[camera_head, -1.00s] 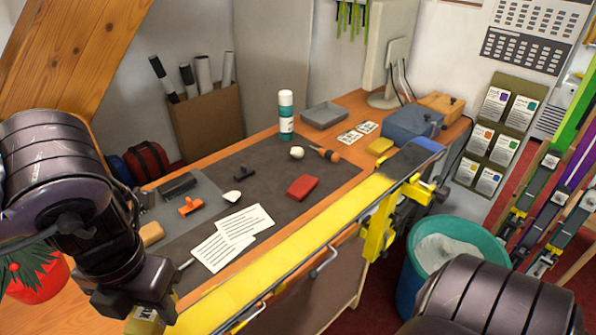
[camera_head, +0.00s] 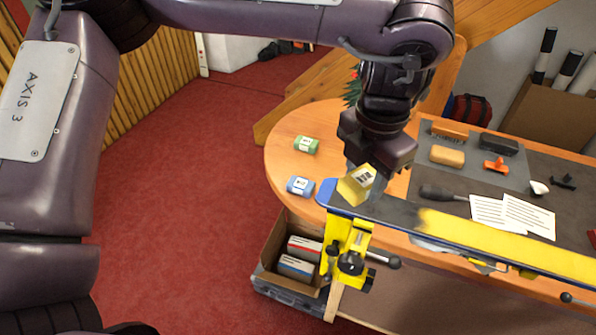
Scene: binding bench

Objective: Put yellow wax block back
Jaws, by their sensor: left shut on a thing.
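The yellow wax block (camera_head: 351,190), with a pale label, is in my left gripper (camera_head: 368,181), which points down and is shut on it. The block is tilted and appears just above or against the blue-tipped end of the ski (camera_head: 470,232); I cannot tell whether they touch. A green wax block (camera_head: 306,145) and a blue wax block (camera_head: 300,186) lie apart on the rounded left end of the wooden bench (camera_head: 285,125). My right gripper is out of view.
A yellow vise (camera_head: 347,245) supports the ski along the bench's front edge. A cardboard box (camera_head: 268,262) with boxes in it stands below. Brushes, a cork-coloured block (camera_head: 447,156) and papers (camera_head: 512,215) lie right of the gripper. Bare wood lies between the green and blue blocks.

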